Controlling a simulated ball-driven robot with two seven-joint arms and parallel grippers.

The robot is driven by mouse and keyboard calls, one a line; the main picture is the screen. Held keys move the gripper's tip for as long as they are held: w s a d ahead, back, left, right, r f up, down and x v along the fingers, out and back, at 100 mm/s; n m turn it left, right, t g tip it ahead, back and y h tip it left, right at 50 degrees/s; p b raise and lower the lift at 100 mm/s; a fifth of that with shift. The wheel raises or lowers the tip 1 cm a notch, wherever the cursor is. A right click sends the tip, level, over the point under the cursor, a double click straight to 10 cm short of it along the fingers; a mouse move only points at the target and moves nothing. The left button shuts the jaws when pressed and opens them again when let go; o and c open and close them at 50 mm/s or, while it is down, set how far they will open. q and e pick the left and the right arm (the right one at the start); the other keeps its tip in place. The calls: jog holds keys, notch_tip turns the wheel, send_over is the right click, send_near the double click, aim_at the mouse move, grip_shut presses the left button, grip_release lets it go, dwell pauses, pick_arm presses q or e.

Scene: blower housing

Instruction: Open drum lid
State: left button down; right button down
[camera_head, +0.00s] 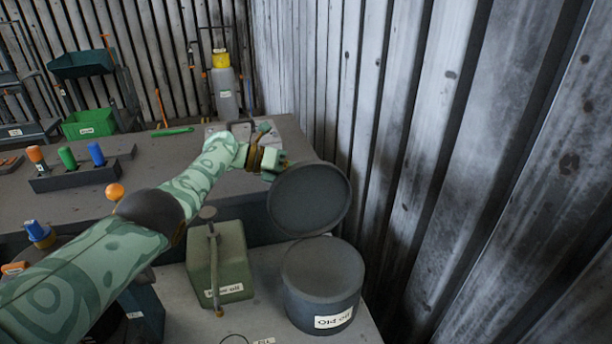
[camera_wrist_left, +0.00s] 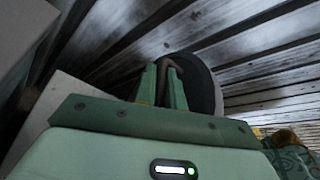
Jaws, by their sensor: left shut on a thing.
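The drum (camera_head: 322,300) is a dark grey-blue cylinder labelled "Old oil" on the lower surface at the front. Its round top shows as a flat dark disc; I cannot tell whether it is an opening or its contents. The round dark lid (camera_head: 309,199) stands tilted steeply above the drum's back edge; whether the two touch is unclear. My left gripper (camera_head: 283,164) is at the lid's upper left. In the left wrist view, its fingers (camera_wrist_left: 162,88) are shut on the lid's handle (camera_wrist_left: 172,66), with the lid (camera_wrist_left: 203,85) behind them. My right gripper is not in view.
A green oil can (camera_head: 218,262) stands left of the drum. A grey bench (camera_head: 60,205) with a rack of coloured handles (camera_head: 72,174) lies behind. A corrugated metal wall (camera_head: 430,150) runs close along the right. A yellow-topped sprayer (camera_head: 224,90) stands at the back.

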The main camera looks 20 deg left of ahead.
pick_arm(q)
jog(key=shift+s+f, duration=0.1)
jog(key=shift+f, duration=0.1)
jog(key=c, duration=1.8)
grip_release()
jog(key=shift+o, duration=0.2)
jog(key=shift+r, duration=0.1)
jog(key=p+v, duration=0.1)
jog(key=v, duration=0.6)
jog(key=shift+a, duration=0.25)
jog(key=shift+p, duration=0.3)
